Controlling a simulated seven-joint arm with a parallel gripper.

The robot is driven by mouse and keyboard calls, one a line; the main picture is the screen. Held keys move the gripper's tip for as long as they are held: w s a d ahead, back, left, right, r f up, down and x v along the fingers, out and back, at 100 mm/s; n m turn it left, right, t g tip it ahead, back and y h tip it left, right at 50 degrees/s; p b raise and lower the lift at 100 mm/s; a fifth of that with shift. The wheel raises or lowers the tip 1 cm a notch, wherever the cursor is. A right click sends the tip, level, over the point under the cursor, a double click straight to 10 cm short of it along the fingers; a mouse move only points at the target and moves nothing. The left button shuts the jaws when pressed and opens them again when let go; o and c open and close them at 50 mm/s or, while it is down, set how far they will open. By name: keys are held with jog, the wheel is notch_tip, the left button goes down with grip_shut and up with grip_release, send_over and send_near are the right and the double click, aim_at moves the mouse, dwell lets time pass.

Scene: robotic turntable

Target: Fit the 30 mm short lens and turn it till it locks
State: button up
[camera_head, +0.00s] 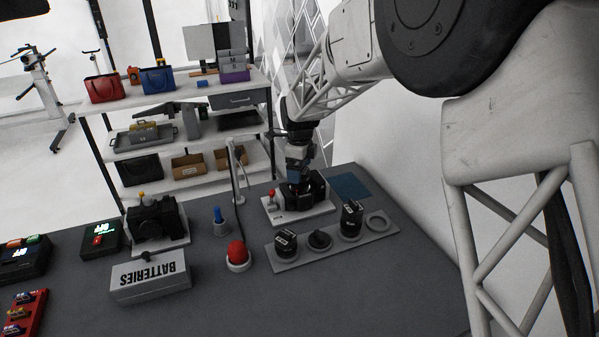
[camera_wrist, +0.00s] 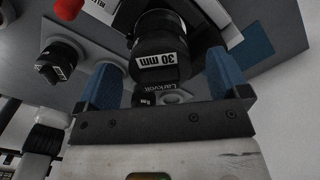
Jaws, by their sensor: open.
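The black 30 mm lens (camera_wrist: 160,48), with a white label, is between the blue fingers of my gripper (camera_wrist: 163,78) in the wrist view. The fingers are open, with a gap on each side of the lens. In the head view my gripper (camera_head: 297,173) points down over the black camera body (camera_head: 319,190) on its white stand (camera_head: 300,215). The lens's far end is against or very close to a black body; I cannot tell whether it is seated or locked. My gripper hides much of it in the head view.
A grey lens tray (camera_head: 291,262) in front holds labelled black lenses, a low dark round piece (camera_head: 320,240) and an empty ring (camera_head: 377,222). A red button (camera_head: 237,252), a blue-tipped item (camera_head: 220,221), another camera (camera_head: 153,219) and a battery box (camera_head: 150,279) stand left.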

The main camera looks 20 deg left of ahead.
jog(key=shift+r, duration=3.05)
jog(key=shift+d, duration=0.1)
jog(key=shift+d+r, duration=0.2)
jog(key=shift+d, duration=0.05)
jog(key=s+d+r+n, duration=0.3)
jog(key=s+d+r, duration=0.1)
jog(key=d, duration=0.6)
jog(key=s+d+r+n+t, duration=0.1)
jog(key=s+d+r+n, duration=0.2)
jog(key=d, duration=0.8)
jog(key=s+d+r+n, duration=0.2)
jog(key=s+d+r, duration=0.25)
jog(key=d, duration=0.55)
jog(key=s+d+f+n, duration=0.2)
jog(key=s+d+n, duration=0.2)
jog(key=s+d, duration=0.5)
jog(key=s+d+f+n+t, duration=0.1)
jog(key=s+d+n, duration=0.4)
jog(key=s+d, duration=0.5)
jog(key=shift+s+f+t, duration=0.3)
jog(key=shift+s+f, duration=0.3)
jog(key=shift+s, duration=2.7)
